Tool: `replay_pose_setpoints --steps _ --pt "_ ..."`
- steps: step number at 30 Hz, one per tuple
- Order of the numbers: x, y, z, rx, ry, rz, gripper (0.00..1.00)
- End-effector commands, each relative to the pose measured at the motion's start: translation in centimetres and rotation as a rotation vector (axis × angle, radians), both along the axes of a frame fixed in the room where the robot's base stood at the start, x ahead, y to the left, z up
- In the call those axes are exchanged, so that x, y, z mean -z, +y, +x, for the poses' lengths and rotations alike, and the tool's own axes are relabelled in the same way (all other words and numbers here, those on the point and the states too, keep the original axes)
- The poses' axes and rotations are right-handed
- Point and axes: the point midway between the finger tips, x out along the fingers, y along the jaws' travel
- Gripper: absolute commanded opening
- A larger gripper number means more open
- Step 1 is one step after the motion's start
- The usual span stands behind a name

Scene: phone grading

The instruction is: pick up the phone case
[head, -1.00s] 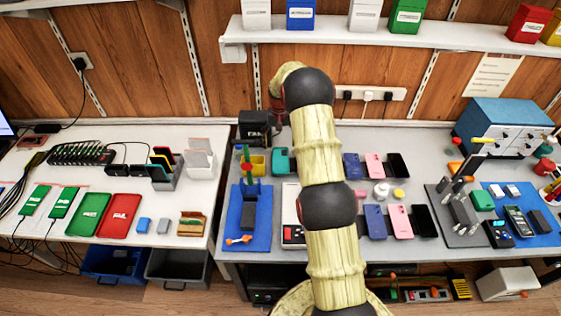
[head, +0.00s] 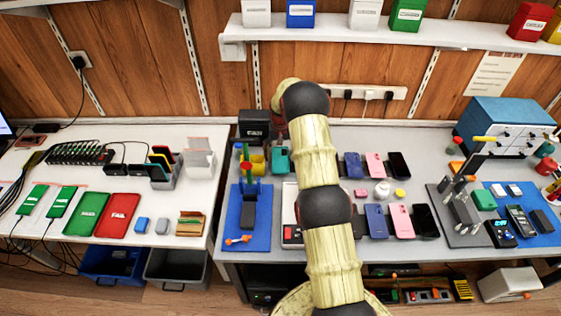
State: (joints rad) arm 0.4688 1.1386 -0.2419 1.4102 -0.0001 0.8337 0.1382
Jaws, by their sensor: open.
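Slim phone-shaped items lie in two rows on the right bench. The back row has a blue one (head: 352,165), a pink one (head: 375,165) and a black one (head: 399,165). The front row has a blue one (head: 375,221), a pink one (head: 400,220) and a black one (head: 426,221). I cannot tell which are phones and which are cases. My arm reaches over the bench to the left of both rows. My gripper (head: 279,124) shows only as a small dark part at the arm's end, near the back, open; its fingertips are not clear.
A blue mat (head: 262,232) with a stand lies left of my arm. A grey fixture plate (head: 449,237) and a blue cabinet (head: 505,122) stand at right. Small jars (head: 382,188) sit between the rows. A shelf (head: 430,40) runs above. The left table (head: 60,150) holds phones and chargers.

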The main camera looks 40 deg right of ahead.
Motion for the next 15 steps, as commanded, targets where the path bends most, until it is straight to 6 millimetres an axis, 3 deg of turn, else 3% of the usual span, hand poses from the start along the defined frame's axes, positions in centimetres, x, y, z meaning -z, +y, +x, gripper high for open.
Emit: replay_pose_setpoints --steps 15 --pt "0.01 0.02 -0.03 0.000 0.001 0.001 0.54"
